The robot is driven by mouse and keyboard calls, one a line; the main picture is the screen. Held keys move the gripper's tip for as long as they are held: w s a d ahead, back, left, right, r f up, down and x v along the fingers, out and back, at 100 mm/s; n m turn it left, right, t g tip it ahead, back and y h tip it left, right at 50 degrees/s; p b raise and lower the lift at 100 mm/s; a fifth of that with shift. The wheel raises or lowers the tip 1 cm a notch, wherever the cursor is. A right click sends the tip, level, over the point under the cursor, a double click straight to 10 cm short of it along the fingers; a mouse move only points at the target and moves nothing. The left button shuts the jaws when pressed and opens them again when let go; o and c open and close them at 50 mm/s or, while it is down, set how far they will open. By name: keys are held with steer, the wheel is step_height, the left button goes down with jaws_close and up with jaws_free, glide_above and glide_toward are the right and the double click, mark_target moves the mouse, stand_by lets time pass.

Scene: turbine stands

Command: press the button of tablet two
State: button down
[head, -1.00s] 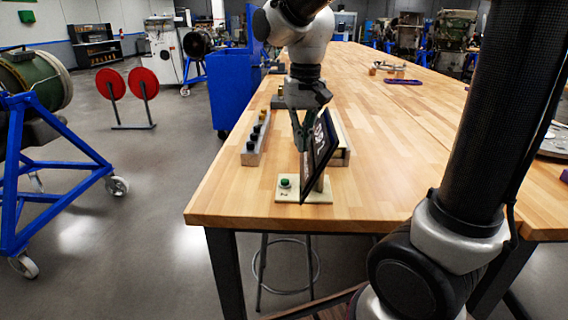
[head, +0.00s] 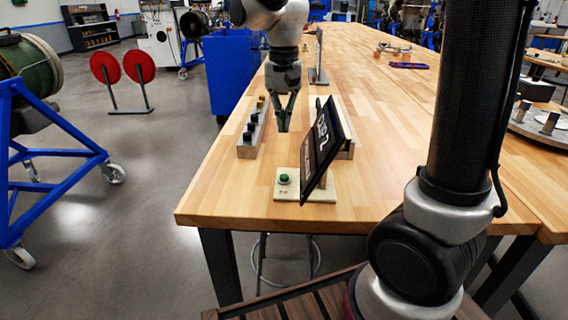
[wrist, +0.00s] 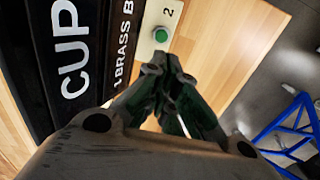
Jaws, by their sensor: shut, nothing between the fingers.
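Tablet two (head: 325,146) is a dark slab tilted on a pale base plate (head: 322,196) near the table's front edge. The green round button (head: 284,179) sits on the left part of that plate. In the wrist view the button (wrist: 160,35) and a printed "2" (wrist: 168,11) lie just beyond my fingertips, and the tablet (wrist: 75,60) shows large white lettering on the left. My gripper (head: 283,129) is shut and empty, pointing down, behind and above the button. Its fingertips (wrist: 165,68) show no contact with the button.
A grey block with dark and yellow knobs (head: 252,136) stands left of my gripper. A pale block (head: 345,150) stands behind the tablet. Another upright screen (head: 319,52) is farther back. The wooden tabletop (head: 400,130) is clear to the right of the tablet.

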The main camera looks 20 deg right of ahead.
glide_toward(285, 171)
steer(key=s+f, duration=0.1)
steer(key=s+a+f, duration=0.1)
steer(key=f, duration=0.1)
steer(key=s+f, duration=0.1)
steer(key=f, duration=0.1)
steer(key=shift+a+f, duration=0.1)
steer(key=shift+a, duration=0.1)
steer(key=shift+f, duration=0.1)
steer(key=shift+s+f, duration=0.25)
steer(key=shift+f, duration=0.65)
steer(key=shift+w+r, duration=0.1)
steer(key=shift+r, duration=0.15)
step_height(285, 171, up, 14)
steer(key=shift+w, duration=0.15)
